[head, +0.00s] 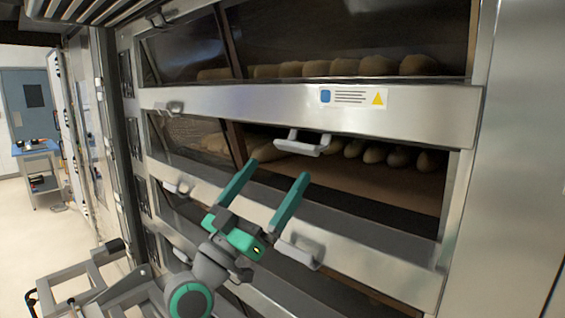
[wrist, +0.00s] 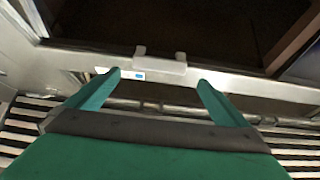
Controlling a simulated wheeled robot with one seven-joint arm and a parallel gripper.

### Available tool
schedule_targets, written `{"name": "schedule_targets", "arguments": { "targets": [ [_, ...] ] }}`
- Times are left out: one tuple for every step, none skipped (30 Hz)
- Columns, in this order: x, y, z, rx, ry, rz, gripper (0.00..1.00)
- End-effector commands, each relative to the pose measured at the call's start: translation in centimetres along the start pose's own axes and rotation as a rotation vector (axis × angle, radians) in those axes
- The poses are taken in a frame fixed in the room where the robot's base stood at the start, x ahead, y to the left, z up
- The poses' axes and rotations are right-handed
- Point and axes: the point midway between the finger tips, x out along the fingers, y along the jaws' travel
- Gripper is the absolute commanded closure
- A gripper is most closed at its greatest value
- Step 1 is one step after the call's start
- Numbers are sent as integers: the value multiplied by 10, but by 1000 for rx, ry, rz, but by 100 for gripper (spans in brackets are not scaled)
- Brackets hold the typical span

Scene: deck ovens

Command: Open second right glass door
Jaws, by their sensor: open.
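The second right glass door (head: 345,176) is in the second oven deck from the top, with pale loaves visible behind it. Its light grey handle (head: 303,142) sits at the upper edge of that opening, below the steel strip with the label. My gripper (head: 277,170) is open and empty, in front of this deck and a little below the handle. In the wrist view the handle (wrist: 162,65) shows ahead, between the two green fingertips (wrist: 158,79) and apart from them. The door looks shut, but its clear glass is hard to make out.
Another handle (head: 299,251) is on the deck below, close to my gripper. A left handle (head: 169,107) is farther left. The top deck holds loaves (head: 374,66). A blue trolley (head: 38,151) stands at the far left, with open floor (head: 40,232) nearer.

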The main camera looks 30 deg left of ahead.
Motion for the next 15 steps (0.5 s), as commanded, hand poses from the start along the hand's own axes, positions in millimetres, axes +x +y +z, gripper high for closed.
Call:
{"name": "schedule_targets", "arguments": {
  "targets": [
    [-10, 0, 1, 0, -1, -2, 0],
    [-15, 0, 1, 0, -1, -2, 0],
    [-21, -1, 1, 0, -1, -3, 0],
    [-25, -1, 1, 1, -1, -3, 0],
    [-28, -1, 0, 1, -1, -2, 0],
    [-32, 0, 0, 1, -1, -1, 0],
    [-35, 0, 1, 1, -2, -1, 0],
    [-37, 0, 1, 1, -2, -1, 0],
    [-39, 0, 1, 1, -3, -1, 0],
    [-40, 0, 1, 0, -2, 0, 0],
    [-41, 0, 1, 0, -2, 0, 0],
    [-42, 0, 1, 0, -2, 1, 0],
    [-42, 0, 1, 0, -2, 1, 0],
    [-42, 0, 1, 0, -2, 1, 0],
    [-42, 0, 1, 0, -2, 1, 0]
  ]
}}
